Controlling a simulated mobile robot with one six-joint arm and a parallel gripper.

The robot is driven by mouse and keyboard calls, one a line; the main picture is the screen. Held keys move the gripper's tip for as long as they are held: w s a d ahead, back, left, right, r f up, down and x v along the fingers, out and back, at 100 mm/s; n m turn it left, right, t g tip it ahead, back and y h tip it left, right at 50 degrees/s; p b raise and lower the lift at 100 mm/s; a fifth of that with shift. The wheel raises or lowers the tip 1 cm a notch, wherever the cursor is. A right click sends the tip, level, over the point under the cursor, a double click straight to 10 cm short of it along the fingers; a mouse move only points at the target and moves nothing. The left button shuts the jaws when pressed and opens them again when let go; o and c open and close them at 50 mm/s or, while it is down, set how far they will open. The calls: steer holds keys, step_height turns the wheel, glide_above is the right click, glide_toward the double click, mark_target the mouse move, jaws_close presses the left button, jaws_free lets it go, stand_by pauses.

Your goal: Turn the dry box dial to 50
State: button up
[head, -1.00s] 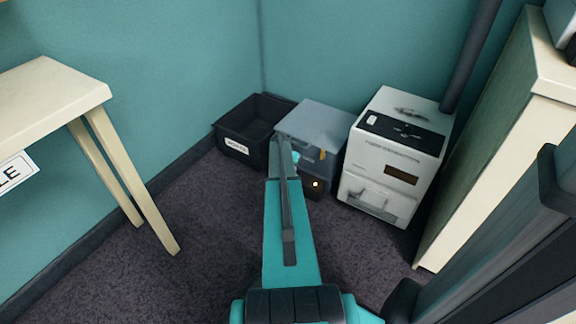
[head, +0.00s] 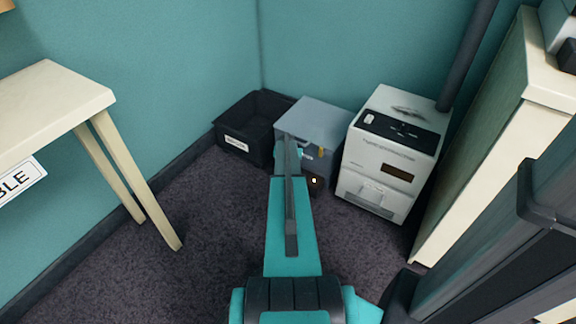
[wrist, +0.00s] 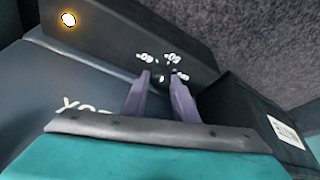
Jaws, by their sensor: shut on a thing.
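The dry box (head: 322,118) is a blue-grey box on the floor by the back wall, with a dark front panel and a lit amber lamp (head: 314,181). In the wrist view its dark panel (wrist: 110,35) appears upside down, with the lamp at the upper left. The small dark dial (wrist: 160,73) sits among white number marks that are too small to read surely. My gripper (wrist: 161,79) is shut on the dial, one finger on each side. My arm hides the dial in the head view, and the dial's pointer cannot be made out.
A black open bin (head: 240,125) with a white label stands left of the dry box. A white machine (head: 390,155) stands close on its right. A cream table (head: 60,110) is at the left and a cream cabinet (head: 500,130) at the right. Carpet between is clear.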

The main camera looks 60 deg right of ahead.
steer(key=shift+d+r, duration=0.1)
steer(key=shift+d, duration=0.1)
steer(key=o, duration=1.1)
steer(key=shift+c, duration=0.2)
steer(key=shift+a, duration=0.15)
steer(key=p+v, duration=0.3)
steer(key=v, duration=1)
steer(key=shift+s+a+r+p, duration=0.15)
steer(key=shift+a+r+p, duration=0.05)
steer(key=shift+r+p, duration=0.1)
